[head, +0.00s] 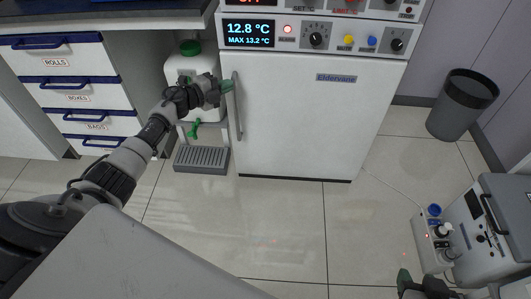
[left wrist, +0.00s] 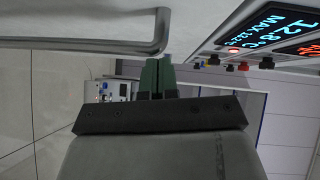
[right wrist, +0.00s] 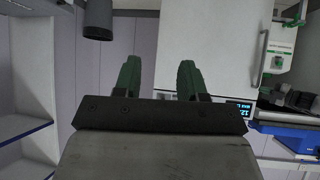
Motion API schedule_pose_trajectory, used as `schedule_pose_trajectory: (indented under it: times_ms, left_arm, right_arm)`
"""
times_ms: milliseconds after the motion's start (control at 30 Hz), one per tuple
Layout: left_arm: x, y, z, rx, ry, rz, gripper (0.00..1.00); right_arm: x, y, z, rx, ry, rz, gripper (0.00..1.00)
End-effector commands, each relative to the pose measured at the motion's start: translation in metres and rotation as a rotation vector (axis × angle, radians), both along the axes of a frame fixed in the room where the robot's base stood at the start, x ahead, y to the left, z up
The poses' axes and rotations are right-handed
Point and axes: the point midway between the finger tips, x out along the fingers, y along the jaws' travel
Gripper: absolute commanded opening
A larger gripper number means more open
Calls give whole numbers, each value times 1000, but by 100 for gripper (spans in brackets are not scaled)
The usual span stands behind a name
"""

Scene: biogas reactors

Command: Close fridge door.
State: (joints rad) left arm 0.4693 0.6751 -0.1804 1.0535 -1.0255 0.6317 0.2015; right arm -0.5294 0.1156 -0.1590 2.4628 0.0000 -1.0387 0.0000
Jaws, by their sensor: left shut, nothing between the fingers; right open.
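The white fridge door (head: 310,115) stands under the control panel and looks flush with the front, with no clear gap showing. Its grey bar handle (head: 237,112) runs upright along the door's left edge; it also shows in the left wrist view (left wrist: 100,49). My left gripper (head: 227,87) is shut and empty, with its green fingertips beside the upper part of the handle; I cannot tell whether they touch. My right gripper (right wrist: 158,68) is open and empty, away from the door, which shows beyond it in the right wrist view (right wrist: 210,35). It is partly cut off in the head view.
A white canister with a green cap (head: 190,48) stands left of the fridge, above a grey grated tray (head: 202,159). Labelled drawers (head: 75,65) are at the left. A dark bin (head: 463,105) and a grey machine (head: 485,225) are at the right. The floor before the fridge is clear.

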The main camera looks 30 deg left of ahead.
Motion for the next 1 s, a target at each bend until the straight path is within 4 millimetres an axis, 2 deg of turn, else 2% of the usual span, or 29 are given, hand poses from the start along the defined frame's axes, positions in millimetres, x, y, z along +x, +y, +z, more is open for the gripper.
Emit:
schedule_pose_trajectory:
  times_ms: [200, 400, 867, 1000]
  left_arm:
    - [1, 12, 0, 0, -1, 14, 0]
    - [2, 16, 2, 0, -3, 21, 0]
    - [3, 16, 4, -1, -6, 23, 0]
    - [2, 15, 6, -1, -8, 21, 0]
  right_arm:
    - [11, 5, 8, 23, -98, 7, 41]
    - [14, 6, 12, 30, -129, 9, 41]
    - [14, 6, 12, 30, -129, 9, 41]
    - [8, 3, 8, 16, -70, 5, 41]
